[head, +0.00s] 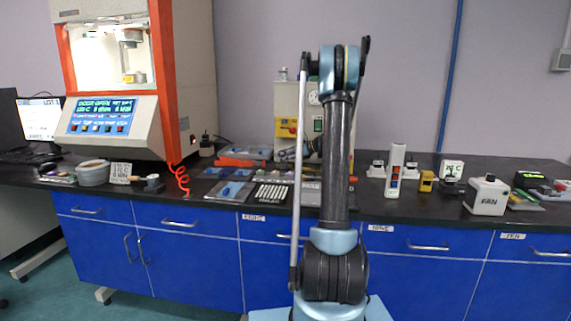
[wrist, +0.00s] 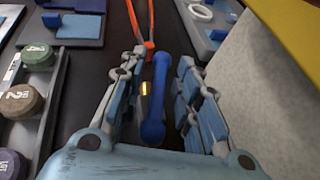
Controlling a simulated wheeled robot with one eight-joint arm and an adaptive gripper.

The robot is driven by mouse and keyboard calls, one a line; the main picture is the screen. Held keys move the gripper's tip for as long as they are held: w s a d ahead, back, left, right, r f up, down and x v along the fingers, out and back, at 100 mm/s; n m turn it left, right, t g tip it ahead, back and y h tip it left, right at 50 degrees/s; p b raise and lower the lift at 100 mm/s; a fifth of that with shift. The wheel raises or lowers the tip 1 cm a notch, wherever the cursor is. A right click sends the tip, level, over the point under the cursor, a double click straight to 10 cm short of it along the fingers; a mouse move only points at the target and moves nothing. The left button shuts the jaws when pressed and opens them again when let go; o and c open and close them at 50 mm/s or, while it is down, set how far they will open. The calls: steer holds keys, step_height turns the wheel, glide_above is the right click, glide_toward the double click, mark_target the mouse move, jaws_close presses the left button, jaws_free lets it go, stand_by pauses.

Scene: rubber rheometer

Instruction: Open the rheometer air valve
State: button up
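A blue bar-shaped handle (wrist: 155,105) with rounded ends lies between my fingers in the wrist view, with a small brass-coloured part (wrist: 145,88) at its left; it looks like the valve lever. My gripper (wrist: 166,60) is open, one finger on each side of the handle, and dark gaps show beside it. The rheometer (head: 112,120) stands at the left of the bench in the head view, with orange posts and a lit screen (head: 100,115) reading "DOOR OPEN".
In the wrist view, a rack (wrist: 52,110) of numbered discs lies left, and a pale wall (wrist: 270,80) with a yellow edge stands close on the right. An orange-red cable (wrist: 150,20) runs ahead.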

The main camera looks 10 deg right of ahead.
steer(key=shift+s, duration=0.1)
steer(key=m+t+h, duration=0.4)
steer(key=m+h, duration=0.1)
steer(key=shift+m+t, duration=0.3)
steer(key=shift+m, duration=0.1)
steer(key=shift+s+d+r, duration=0.15)
steer(key=shift+d, duration=0.1)
steer(key=v, duration=1.7)
steer(key=shift+s+a+f+n+g+h, duration=0.6)
steer(key=shift+s+a+n, duration=0.8)
steer(key=shift+s+n, duration=1.7)
steer(key=shift+s+a+f+n+g+h, duration=0.65)
steer(key=shift+s+a+n, duration=0.75)
steer(key=shift+s+n, duration=1.75)
steer(key=shift+s+a+f+n+g+h, duration=0.6)
steer(key=shift+s+a+n, duration=0.85)
steer(key=shift+s+n, duration=1.65)
steer(key=shift+w+n, duration=0.25)
steer(key=shift+w, duration=0.2)
